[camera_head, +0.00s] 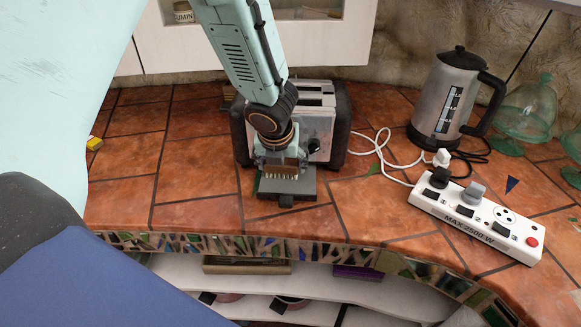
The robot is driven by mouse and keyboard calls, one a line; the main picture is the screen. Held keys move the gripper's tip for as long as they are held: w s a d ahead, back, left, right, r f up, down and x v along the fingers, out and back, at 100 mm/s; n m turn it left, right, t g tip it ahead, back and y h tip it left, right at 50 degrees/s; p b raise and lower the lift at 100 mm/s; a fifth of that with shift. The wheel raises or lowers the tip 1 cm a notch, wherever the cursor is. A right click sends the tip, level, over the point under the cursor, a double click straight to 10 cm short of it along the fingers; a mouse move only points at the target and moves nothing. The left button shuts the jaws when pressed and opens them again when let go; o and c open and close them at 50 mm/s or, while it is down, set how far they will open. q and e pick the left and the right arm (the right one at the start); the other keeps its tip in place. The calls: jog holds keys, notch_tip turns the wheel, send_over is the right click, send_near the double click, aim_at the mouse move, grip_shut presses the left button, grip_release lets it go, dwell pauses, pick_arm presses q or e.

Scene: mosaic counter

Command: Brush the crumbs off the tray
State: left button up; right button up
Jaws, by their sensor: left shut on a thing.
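A dark grey crumb tray (312,190) sticks out at the front foot of the silver and black toaster (319,128), with a small handle tab at its front edge. My left gripper (279,158) reaches down from above, in front of the toaster. It is shut on a small brush (281,173) with a tan body and pale bristles pointing down. The brush is over the tray; I cannot tell whether the bristles touch it. I cannot make out any crumbs. The gripper hides part of the toaster's front and the tray's back. My right gripper is not in view.
A kettle (446,100) stands at the back right. A white power strip (476,222) with plugs lies right, its white cord (378,155) loops beside the toaster. Green glass domes (524,110) stand far right.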

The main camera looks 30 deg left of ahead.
aim_at(265, 163)
pick_arm(q)
jog(key=shift+s+a, duration=0.1)
jog(key=shift+a, duration=0.1)
jog(key=shift+s+a+f+b, duration=0.1)
jog(key=shift+s+a+b, duration=0.15)
jog(key=shift+a+b, duration=0.35)
jog(key=shift+s+a, duration=0.25)
jog(key=shift+a, duration=0.25)
jog(key=shift+s+a, duration=0.2)
jog(key=shift+a, duration=0.3)
jog(key=shift+d, duration=0.1)
jog(key=shift+r+p, duration=0.65)
jog(key=shift+r, duration=0.15)
notch_tip(265, 163, up, 3)
jog(key=p, duration=0.2)
jog(key=shift+p, duration=0.4)
jog(key=shift+r+p, duration=0.7)
jog(key=shift+r, duration=0.05)
